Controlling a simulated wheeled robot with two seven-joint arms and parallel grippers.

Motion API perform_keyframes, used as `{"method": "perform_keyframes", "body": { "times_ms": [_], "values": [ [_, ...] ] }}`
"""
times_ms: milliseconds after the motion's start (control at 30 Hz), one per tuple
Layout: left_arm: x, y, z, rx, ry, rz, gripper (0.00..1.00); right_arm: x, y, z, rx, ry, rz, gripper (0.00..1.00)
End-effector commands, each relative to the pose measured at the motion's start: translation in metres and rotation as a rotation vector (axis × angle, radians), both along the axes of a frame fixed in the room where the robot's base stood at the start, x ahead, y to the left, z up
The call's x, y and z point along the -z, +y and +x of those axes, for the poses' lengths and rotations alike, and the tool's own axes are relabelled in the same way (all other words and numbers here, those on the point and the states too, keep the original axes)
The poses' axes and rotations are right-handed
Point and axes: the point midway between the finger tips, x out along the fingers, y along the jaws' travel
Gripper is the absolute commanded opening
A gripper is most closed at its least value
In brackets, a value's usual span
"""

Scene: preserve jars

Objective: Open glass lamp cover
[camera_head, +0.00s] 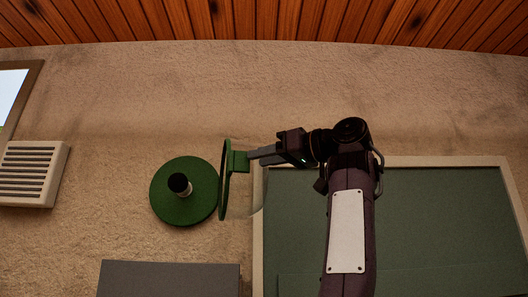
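The lamp is on the wall left of centre. Its round green base (168,205) holds a dark-tipped bulb or socket (180,185) that stands uncovered. The green-rimmed glass lamp cover (224,185) is swung out to the base's right side and seen nearly edge-on. A faint curve of clear glass bulges to the right of the rim. A green tab (240,161) sticks out from the rim. My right gripper (251,155) comes from the right, with its fingertips at this tab and seemingly closed on it. My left gripper is not in view.
A green panel in a pale frame (506,205) fills the wall at right, behind my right arm. A white louvred vent (32,173) and a framed window or picture (14,95) are at left. A grey box-like surface (168,279) is below the lamp. The wooden ceiling (260,20) runs above.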

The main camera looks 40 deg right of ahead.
Motion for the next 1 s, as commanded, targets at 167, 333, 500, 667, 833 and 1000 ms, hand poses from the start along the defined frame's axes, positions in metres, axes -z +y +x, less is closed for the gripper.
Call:
{"method": "perform_keyframes", "body": {
  "times_ms": [167, 333, 500, 667, 833, 1000],
  "values": [
    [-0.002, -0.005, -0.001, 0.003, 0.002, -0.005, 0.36, 0.003, -0.011, -0.003, -0.002, 0.01, -0.001, 0.31],
    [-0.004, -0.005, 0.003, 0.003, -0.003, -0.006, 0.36, 0.003, -0.021, -0.01, -0.002, 0.009, -0.001, 0.31],
    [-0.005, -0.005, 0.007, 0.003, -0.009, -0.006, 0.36, 0.003, -0.032, -0.017, -0.001, 0.008, -0.001, 0.31],
    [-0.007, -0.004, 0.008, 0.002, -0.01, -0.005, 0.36, 0.002, -0.041, -0.024, -0.001, 0.005, -0.001, 0.31],
    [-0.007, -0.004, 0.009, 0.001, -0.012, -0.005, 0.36, 0.002, -0.052, -0.032, 0.0, 0.003, 0.0, 0.31],
    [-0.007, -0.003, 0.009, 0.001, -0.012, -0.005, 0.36, 0.001, -0.061, -0.038, 0.0, 0.003, -0.001, 0.31]
  ]
}}
